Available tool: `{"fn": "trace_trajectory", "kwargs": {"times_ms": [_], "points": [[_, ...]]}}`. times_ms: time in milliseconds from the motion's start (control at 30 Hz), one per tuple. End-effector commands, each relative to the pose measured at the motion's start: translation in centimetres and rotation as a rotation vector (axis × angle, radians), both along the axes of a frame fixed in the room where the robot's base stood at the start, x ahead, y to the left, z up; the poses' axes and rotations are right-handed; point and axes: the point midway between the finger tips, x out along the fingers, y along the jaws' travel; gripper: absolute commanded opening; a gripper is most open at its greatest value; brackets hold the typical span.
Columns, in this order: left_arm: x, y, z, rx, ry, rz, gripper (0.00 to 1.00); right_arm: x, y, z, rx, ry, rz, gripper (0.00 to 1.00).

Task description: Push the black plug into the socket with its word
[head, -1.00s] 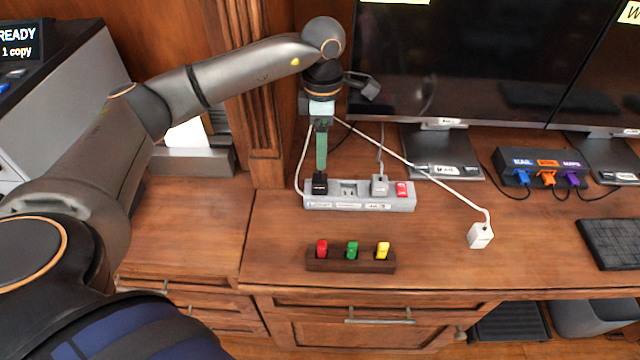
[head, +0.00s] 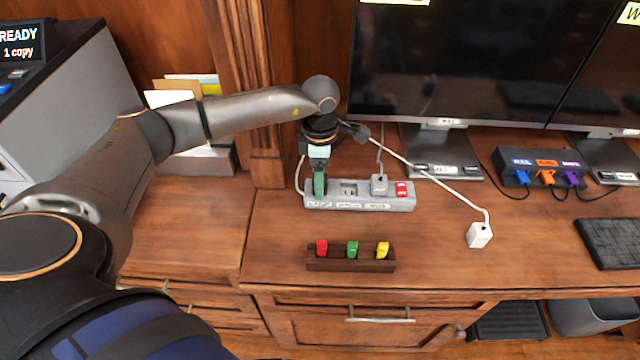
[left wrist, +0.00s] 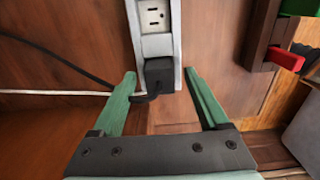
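The black plug (left wrist: 160,75) is at the end socket of the grey power strip (left wrist: 131,30), its cord leading left in the left wrist view. I cannot tell how deep it sits. The strip (head: 410,203) lies on the desk in the head view, with small labels along its front too small to read. My left gripper (head: 319,192) is down over the strip's left end and hides the plug there. In the left wrist view my left gripper (left wrist: 160,80) is open, one finger on each side of the plug, with gaps visible. My right gripper is not in view.
A grey plug (head: 379,185) stands in the strip beside a red switch (head: 402,189). A dark holder (head: 350,266) with red, green and yellow pieces lies in front. A white plug (head: 479,235) lies on the right. Monitors (head: 450,60) stand behind.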

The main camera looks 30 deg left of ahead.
Motion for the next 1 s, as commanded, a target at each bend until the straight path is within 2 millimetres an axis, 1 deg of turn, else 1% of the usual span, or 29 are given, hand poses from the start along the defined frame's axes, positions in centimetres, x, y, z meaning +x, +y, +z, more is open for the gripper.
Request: {"fn": "trace_trajectory", "kwargs": {"times_ms": [33, 67, 667, 700, 1000], "points": [[0.01, -0.01, 0.02, 0.0, 0.0, 0.0, 0.73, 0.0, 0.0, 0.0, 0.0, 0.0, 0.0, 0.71], [0.01, -0.01, 0.03, 0.0, 0.0, 0.0, 0.7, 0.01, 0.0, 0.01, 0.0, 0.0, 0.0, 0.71], [0.01, 0.0, 0.08, -0.001, -0.001, 0.0, 0.02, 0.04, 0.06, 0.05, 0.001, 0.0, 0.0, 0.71], [0.01, 0.0, 0.08, -0.001, -0.001, 0.0, 0.0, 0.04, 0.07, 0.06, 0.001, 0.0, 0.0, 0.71], [0.02, 0.0, 0.11, -0.001, -0.001, 0.0, 0.0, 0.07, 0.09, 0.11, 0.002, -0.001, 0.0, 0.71]]}}
